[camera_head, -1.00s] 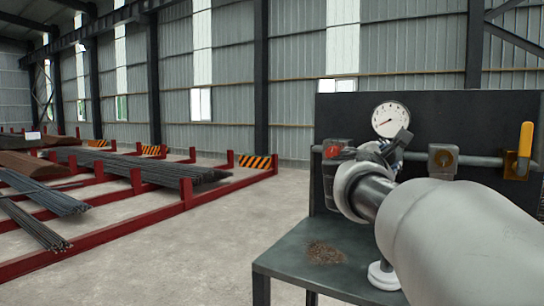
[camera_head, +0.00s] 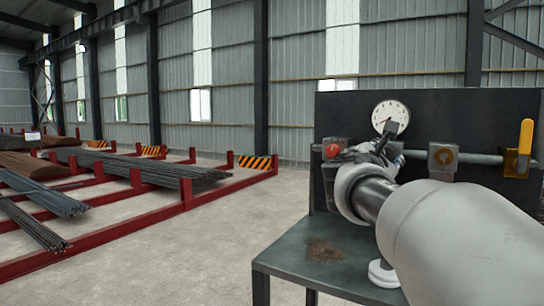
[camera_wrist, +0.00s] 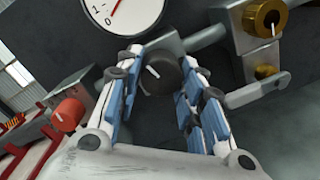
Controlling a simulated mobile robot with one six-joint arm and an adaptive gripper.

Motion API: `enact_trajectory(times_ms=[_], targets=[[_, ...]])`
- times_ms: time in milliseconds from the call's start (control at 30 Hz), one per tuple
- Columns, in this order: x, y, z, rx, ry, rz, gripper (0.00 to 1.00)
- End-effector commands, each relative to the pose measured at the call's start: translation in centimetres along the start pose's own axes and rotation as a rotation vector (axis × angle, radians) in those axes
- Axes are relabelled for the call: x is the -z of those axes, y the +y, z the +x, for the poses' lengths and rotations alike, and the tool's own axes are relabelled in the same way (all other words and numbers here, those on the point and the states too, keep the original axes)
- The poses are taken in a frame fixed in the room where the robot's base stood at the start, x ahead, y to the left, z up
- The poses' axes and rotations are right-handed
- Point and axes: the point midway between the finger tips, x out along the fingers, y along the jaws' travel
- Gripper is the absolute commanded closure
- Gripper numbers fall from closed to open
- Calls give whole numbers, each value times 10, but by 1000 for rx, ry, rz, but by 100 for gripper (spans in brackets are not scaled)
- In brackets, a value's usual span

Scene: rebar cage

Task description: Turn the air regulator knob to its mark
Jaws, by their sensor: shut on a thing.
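The black regulator knob (camera_wrist: 160,74) is in the wrist view, with a white line on its face slanting to the upper left. My gripper (camera_wrist: 163,92) is shut on this knob, its blue-padded fingers on either side. A white pressure gauge (camera_wrist: 122,8) is cut off by the top edge, with a red needle near the 0 and 1. In the head view the gauge (camera_head: 390,114) shows whole above my gripper (camera_head: 384,146), and my wrist and gripper hide the knob. I cannot make out a target mark.
A red knob (camera_head: 332,150) is left of my gripper. A valve block with a brass knob (camera_head: 443,157) and a yellow-handled valve (camera_head: 525,145) are to the right on the pipe. Below is a grey bench (camera_head: 300,262). Steel bars lie on red racks at left.

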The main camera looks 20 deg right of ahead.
Motion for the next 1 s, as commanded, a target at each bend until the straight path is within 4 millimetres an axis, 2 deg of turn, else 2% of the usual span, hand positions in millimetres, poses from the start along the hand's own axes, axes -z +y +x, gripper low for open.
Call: enact_trajectory(times_ms=[1000], targets=[[-1, -4, 0, -66, -44, -953, 89]])
